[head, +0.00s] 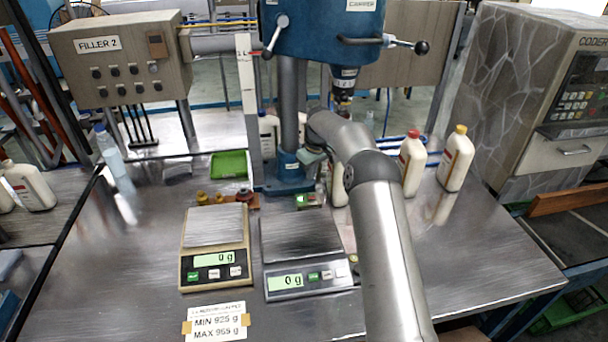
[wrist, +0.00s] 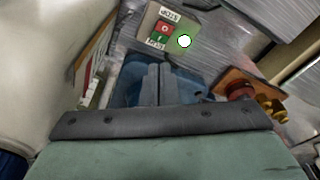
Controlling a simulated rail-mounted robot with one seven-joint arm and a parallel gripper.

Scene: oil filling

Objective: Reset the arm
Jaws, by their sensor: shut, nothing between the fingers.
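My arm reaches from the front right of the table to the blue capper. My gripper (head: 318,172) is near the capper's base, partly hidden by my arm in the head view. In the wrist view my gripper (wrist: 158,70) shows two grey fingers side by side, shut with nothing between them. They point toward the blue capper base and a small button box (wrist: 165,28) with a red and a green button. The button box (head: 308,201) also shows in the head view, just below my gripper. A cream bottle (wrist: 45,45) fills the left of the wrist view, close beside my gripper.
Two scales (head: 213,226) (head: 300,236) read 0 g and are empty. Bottles with red (head: 412,165) and yellow (head: 456,160) caps stand right of my arm. A green tray (head: 229,165) and small caps (head: 203,198) lie to the left. The front left tabletop is mostly clear.

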